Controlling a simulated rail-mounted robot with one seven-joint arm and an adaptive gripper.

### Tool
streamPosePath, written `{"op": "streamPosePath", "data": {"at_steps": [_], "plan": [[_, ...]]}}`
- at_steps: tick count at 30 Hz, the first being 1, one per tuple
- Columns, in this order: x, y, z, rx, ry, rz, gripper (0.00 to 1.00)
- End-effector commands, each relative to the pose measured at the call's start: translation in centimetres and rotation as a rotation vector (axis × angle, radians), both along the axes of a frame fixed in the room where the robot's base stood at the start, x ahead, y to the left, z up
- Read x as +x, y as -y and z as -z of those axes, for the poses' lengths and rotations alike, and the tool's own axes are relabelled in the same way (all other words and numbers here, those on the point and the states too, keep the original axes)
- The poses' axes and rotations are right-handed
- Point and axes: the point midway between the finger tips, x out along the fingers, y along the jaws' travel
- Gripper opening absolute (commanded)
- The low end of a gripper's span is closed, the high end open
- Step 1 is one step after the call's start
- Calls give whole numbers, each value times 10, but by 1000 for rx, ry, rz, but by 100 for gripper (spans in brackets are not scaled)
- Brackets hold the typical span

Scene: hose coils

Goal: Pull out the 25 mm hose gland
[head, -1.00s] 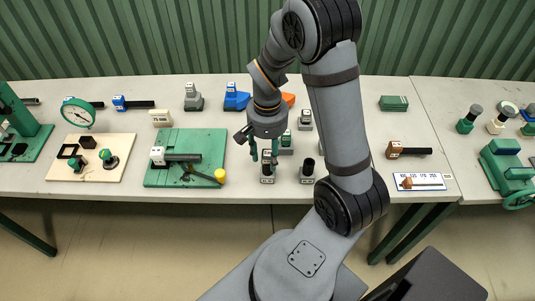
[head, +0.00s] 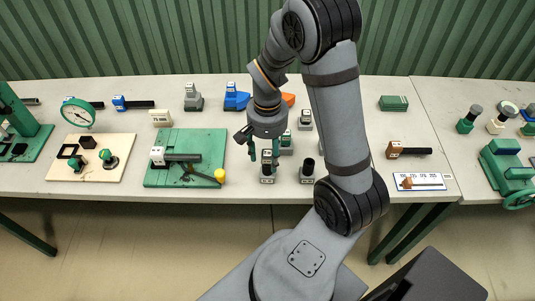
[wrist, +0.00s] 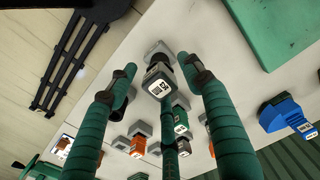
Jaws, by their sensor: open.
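A hose gland with a dark body and a white label that seems to read 25 (wrist: 158,84) stands in a grey base, near the front edge of the table. In the head view the gland (head: 267,155) is small and partly covered by my fingers. My gripper (head: 265,157) points down over it with its fingers apart. In the wrist view the green fingertips of my gripper (wrist: 156,66) lie on either side of the gland, with gaps showing. Whether any finger touches it I cannot tell.
A dark-topped fitting (head: 307,172) stands close on the right. A green board (head: 152,175) with a hose piece and a yellow-ended tool lies left. Other labelled fittings, including a blue one (head: 236,98), stand behind. The front table edge is near.

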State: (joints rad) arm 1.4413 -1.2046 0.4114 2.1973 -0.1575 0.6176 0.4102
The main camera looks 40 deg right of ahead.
Motion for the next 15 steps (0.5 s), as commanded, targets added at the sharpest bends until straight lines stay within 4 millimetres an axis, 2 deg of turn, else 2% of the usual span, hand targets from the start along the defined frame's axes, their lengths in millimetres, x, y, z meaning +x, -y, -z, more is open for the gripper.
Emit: {"op": "streamPosePath", "data": {"at_steps": [9,15], "plan": [[0,0,-2,0,1,0,52],[2,1,-25,-2,6,1,52]]}}
